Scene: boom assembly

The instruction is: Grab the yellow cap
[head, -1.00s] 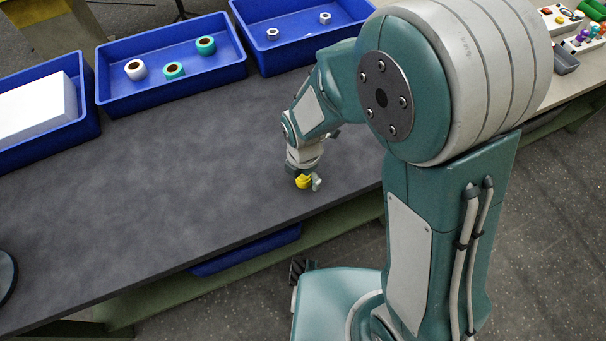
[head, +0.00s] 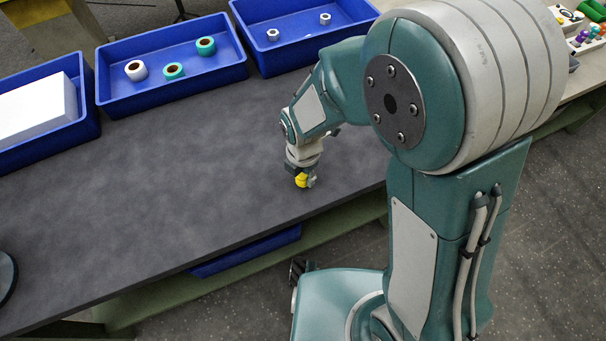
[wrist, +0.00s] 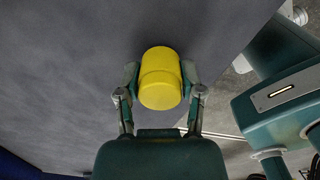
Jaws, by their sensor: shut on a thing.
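The yellow cap (wrist: 160,80) is a short round cylinder in the middle of the wrist view. My gripper (wrist: 160,84) is shut on it, with one finger against each side. In the head view the yellow cap (head: 302,181) shows small below the wrist, at my gripper (head: 303,180) near the table's front edge. Part of the cap is hidden by the fingers there. I cannot tell whether the cap touches the table.
The dark table (head: 180,200) is mostly clear. Along its back stand blue bins: one with a white block (head: 38,105), one with several ring parts (head: 173,70), one with two nuts (head: 273,34). A round dark object (head: 5,275) sits at the left edge.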

